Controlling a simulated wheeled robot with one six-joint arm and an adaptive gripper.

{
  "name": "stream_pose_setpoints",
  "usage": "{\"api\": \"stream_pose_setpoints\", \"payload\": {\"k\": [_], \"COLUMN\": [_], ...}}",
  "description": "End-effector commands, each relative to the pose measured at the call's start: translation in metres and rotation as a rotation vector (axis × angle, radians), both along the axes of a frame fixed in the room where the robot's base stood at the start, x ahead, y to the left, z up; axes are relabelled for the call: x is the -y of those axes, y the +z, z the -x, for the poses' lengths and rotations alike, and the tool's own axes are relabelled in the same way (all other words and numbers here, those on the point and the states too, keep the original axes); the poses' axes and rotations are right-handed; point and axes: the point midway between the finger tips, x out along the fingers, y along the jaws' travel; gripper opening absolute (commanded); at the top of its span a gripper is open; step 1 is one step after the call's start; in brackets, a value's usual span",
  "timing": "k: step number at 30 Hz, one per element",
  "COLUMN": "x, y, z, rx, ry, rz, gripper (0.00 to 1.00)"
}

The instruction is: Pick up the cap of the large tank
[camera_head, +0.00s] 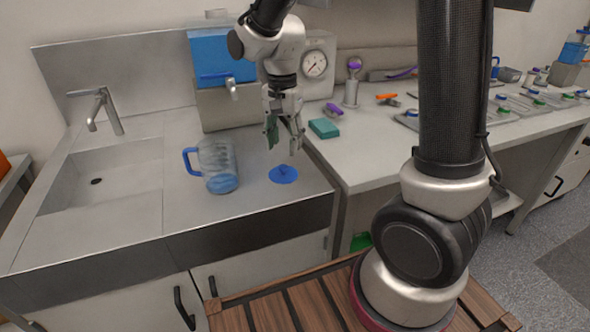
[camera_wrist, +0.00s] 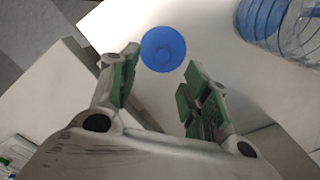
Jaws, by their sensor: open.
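A flat round blue cap (camera_head: 283,174) lies on the grey counter, to the right of a clear pitcher. It also shows in the wrist view as a blue disc (camera_wrist: 163,48), just beyond the gap between my fingertips. My gripper (camera_head: 284,136) points down above the cap, open and empty, apart from it. In the wrist view its green-padded fingers (camera_wrist: 162,75) are spread wide. The large tank (camera_head: 219,60) is blue with a spigot and stands on a grey block behind. A pale neck shows on its top; I cannot tell whether it is open.
The clear pitcher (camera_head: 218,166) with a blue handle and blue liquid stands close left of the cap; it also shows in the wrist view (camera_wrist: 285,25). A sink (camera_head: 105,172) is further left. A teal block (camera_head: 325,128) and a gauge (camera_head: 316,64) are behind right.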

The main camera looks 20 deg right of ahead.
Motion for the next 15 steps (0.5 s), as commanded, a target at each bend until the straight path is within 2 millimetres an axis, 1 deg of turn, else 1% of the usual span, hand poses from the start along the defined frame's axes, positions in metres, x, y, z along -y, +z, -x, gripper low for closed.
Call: {"api": "stream_pose_setpoints", "payload": {"k": [5, 7, 15], "x": [0.0, 0.0, -0.001], "y": [-0.001, -0.006, -0.04], "z": [-0.001, -0.001, -0.001], "rx": [0.006, 0.005, 0.003], "ry": [-0.094, -0.11, -0.111], "rz": [-0.002, -0.001, -0.001], "gripper": [0.47, 0.47, 0.47]}}
